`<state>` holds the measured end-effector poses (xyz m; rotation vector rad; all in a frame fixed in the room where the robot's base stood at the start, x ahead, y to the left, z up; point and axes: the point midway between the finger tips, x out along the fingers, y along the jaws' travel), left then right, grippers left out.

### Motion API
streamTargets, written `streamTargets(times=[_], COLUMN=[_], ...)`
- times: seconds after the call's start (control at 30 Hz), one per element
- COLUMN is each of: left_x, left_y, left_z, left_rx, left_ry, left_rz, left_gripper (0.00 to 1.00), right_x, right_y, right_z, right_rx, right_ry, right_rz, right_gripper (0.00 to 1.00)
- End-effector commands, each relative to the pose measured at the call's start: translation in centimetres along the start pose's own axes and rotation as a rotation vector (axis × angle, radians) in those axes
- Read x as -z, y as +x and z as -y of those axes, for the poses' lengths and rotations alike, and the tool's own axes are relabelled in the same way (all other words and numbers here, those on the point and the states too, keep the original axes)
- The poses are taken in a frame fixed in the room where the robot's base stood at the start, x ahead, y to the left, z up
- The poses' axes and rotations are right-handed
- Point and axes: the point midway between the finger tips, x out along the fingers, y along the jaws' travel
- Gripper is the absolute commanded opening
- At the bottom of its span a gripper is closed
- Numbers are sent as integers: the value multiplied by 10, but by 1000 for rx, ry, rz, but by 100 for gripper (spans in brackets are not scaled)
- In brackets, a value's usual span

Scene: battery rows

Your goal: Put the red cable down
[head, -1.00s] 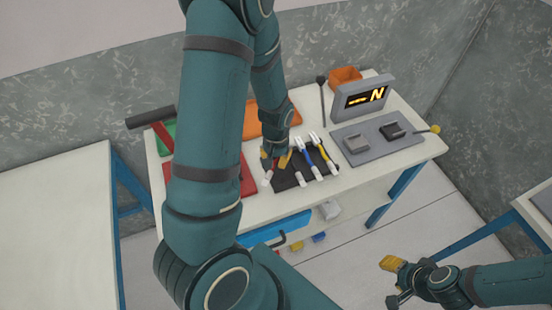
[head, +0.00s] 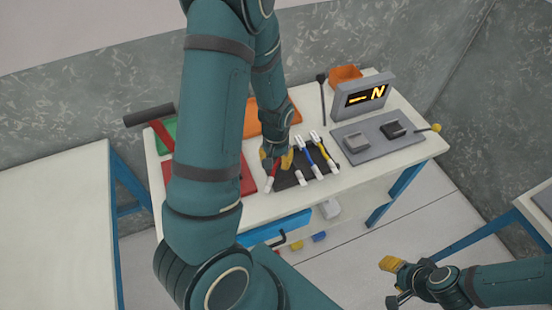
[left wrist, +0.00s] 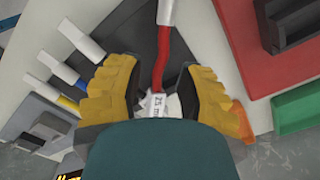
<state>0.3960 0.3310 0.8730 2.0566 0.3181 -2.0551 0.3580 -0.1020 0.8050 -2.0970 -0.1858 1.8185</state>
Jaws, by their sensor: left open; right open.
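The red cable (head: 274,178) lies on the dark mat (head: 290,179) with its white end toward the table's front edge. In the left wrist view the red cable (left wrist: 162,62) runs between the two yellow fingers of my left gripper (left wrist: 163,98). Those fingers stand apart, with a gap on each side of the cable. In the head view my left gripper (head: 276,160) is low over the mat. My right gripper (head: 393,282) is open and empty, away from the table.
A blue cable (head: 301,163) and a yellow cable (head: 319,147) lie right of the red one. A grey plate (head: 376,153) with blocks and a display (head: 361,98) stand further right. Red, green and orange pieces lie at the left, partly behind my arm.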

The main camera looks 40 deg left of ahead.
Motion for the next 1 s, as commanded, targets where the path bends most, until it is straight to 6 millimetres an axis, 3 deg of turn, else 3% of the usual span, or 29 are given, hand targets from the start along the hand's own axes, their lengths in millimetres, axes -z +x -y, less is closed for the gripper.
streamTargets(times=[0.6, 0.8, 1.0], left_x=[1, 0, -1], left_y=[-114, -128, -122], left_z=[0, 0, -7], left_rx=[-2, -1, -8], left_ry=[1, 0, 11], left_rz=[-3, -2, -1], left_gripper=[36, 36, 36], right_x=[12, 12, 12], right_y=[-30, -32, -32], right_z=[11, 12, 12], right_rx=[-1, 0, 0], right_ry=[7, 7, 7], right_rz=[-24, -23, -22], right_gripper=[47, 47, 47])
